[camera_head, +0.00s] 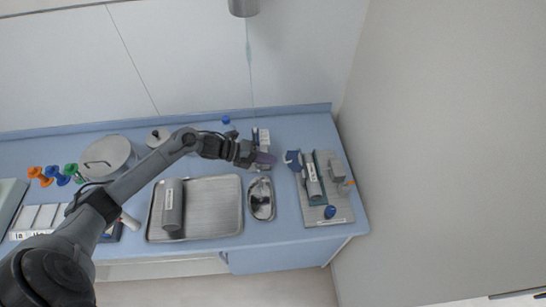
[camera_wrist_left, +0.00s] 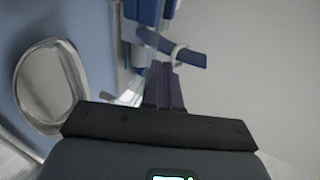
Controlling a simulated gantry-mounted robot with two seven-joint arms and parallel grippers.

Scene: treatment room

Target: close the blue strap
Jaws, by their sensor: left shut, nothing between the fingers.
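The blue strap (camera_head: 293,158) shows at the upper left of a grey board (camera_head: 342,216) on the right of the counter. A labelled grey cylinder (camera_head: 313,182) lies on the board beside it. My left gripper (camera_head: 268,160) is shut and empty, just left of the strap in the head view. In the left wrist view, the gripper's dark fingers (camera_wrist_left: 164,84) point at a blue band (camera_wrist_left: 192,55) with a pale loop around it. This band looks like the strap, with its free end sticking out. I cannot tell whether the fingertips touch it. My right gripper is not in view.
A metal kidney dish (camera_head: 261,211) stands below the gripper; it also shows in the left wrist view (camera_wrist_left: 24,75). A metal tray (camera_head: 223,230) with a grey roll (camera_head: 172,207) lies to its left. A grey block (camera_head: 337,171) and blue knob (camera_head: 330,212) are on the board.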

